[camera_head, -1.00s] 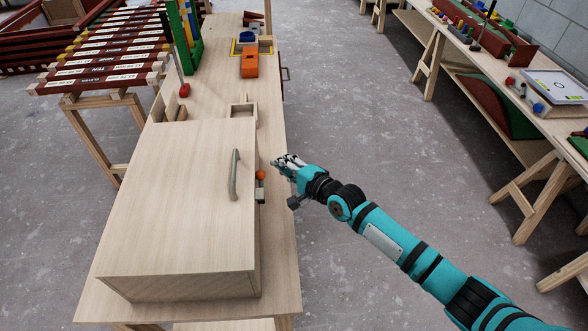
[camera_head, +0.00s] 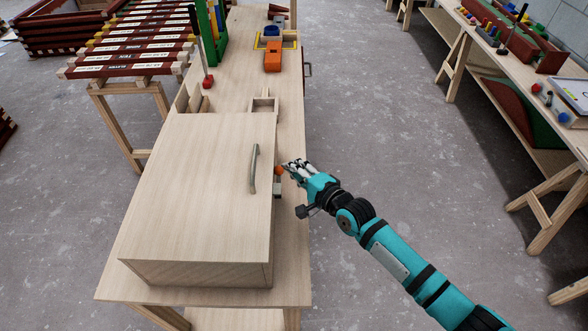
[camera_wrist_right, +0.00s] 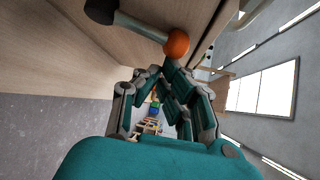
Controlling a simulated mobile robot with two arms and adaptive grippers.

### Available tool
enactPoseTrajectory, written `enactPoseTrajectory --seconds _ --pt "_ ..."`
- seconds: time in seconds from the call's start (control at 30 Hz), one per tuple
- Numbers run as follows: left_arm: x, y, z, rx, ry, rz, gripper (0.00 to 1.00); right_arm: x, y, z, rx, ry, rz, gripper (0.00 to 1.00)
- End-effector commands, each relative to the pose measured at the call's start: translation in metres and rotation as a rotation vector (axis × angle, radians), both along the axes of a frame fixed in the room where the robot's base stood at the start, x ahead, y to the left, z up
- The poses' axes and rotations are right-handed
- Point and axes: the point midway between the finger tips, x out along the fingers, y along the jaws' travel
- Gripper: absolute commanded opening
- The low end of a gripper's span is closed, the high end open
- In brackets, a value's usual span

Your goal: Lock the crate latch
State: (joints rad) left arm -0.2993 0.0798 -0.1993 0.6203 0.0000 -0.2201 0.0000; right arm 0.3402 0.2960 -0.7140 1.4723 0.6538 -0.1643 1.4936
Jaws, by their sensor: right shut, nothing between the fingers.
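The crate (camera_head: 195,200) is a pale wooden box with a closed lid, standing on the bench. A grey curved handle (camera_head: 254,169) sits near the lid's right edge. On the crate's right side is the latch, with an orange ball knob (camera_head: 279,170) and a grey block (camera_head: 277,189) below it. In the right wrist view the orange knob (camera_wrist_right: 176,43) tops a grey lever (camera_wrist_right: 140,26). My right gripper (camera_head: 287,166) is shut and empty, with its fingertips right beside the knob. Whether they touch it is unclear. My left gripper is out of view.
An orange block (camera_head: 272,60), a small wooden tray (camera_head: 264,105) and a red-based rod (camera_head: 207,82) stand farther along the bench (camera_head: 240,70). A rack of labelled battens (camera_head: 140,50) is at left. Open floor (camera_head: 390,150) lies to the right.

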Motion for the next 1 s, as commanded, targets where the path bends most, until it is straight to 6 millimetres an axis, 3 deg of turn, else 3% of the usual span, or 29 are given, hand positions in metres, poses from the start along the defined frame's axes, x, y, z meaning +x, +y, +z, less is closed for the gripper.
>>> enactPoseTrajectory --seconds 0.7,1.0 --pt "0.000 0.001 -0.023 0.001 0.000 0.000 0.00 -0.007 -0.001 0.003 0.000 -0.129 -0.001 0.00" --pt "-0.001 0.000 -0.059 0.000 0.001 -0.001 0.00 -0.016 -0.001 0.001 0.000 -0.282 -0.001 0.00"
